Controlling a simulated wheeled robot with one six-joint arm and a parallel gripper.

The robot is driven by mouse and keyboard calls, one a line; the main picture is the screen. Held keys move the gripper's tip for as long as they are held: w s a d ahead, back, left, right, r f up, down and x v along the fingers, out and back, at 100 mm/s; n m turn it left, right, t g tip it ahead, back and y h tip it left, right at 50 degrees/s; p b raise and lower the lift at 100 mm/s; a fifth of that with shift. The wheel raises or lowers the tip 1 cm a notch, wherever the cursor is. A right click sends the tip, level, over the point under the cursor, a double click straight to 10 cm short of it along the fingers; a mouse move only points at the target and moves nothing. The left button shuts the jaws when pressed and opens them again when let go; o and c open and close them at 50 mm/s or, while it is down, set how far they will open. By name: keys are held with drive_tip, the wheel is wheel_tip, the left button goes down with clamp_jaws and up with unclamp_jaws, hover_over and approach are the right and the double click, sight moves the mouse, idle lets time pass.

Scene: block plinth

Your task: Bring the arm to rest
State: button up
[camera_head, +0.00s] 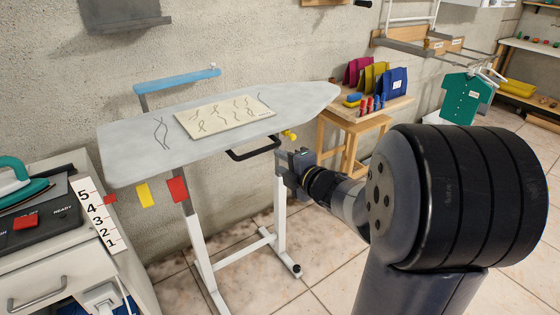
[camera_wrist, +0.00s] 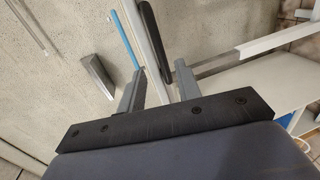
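My arm reaches from the lower right of the head view. My gripper (camera_head: 287,165) is at the front edge of the grey ironing board (camera_head: 300,97), just right of its black handle (camera_head: 253,151). In the wrist view my gripper (camera_wrist: 160,76) has its two grey fingers apart, with nothing seen between them. A black bar, seemingly the handle (camera_wrist: 149,28), shows beyond the fingertips. I cannot tell from these views how close the gripper is to the board's frame.
The white board legs (camera_head: 280,215) stand below my gripper. A wooden stand (camera_head: 345,140) with coloured bags is behind. An iron (camera_head: 15,180) sits on a cabinet (camera_head: 40,262) at left. Tiled floor is open in front.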

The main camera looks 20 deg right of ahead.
sight(261, 151)
drive_tip(key=shift+w, duration=0.1)
drive_tip(key=b+x, duration=0.1)
drive_tip(key=x, duration=0.9)
drive_tip(key=shift+w+a+f, duration=0.1)
drive_tip(key=shift+w+a, duration=0.05)
drive_tip(key=shift+w, duration=0.15)
drive_tip(key=shift+f, duration=0.15)
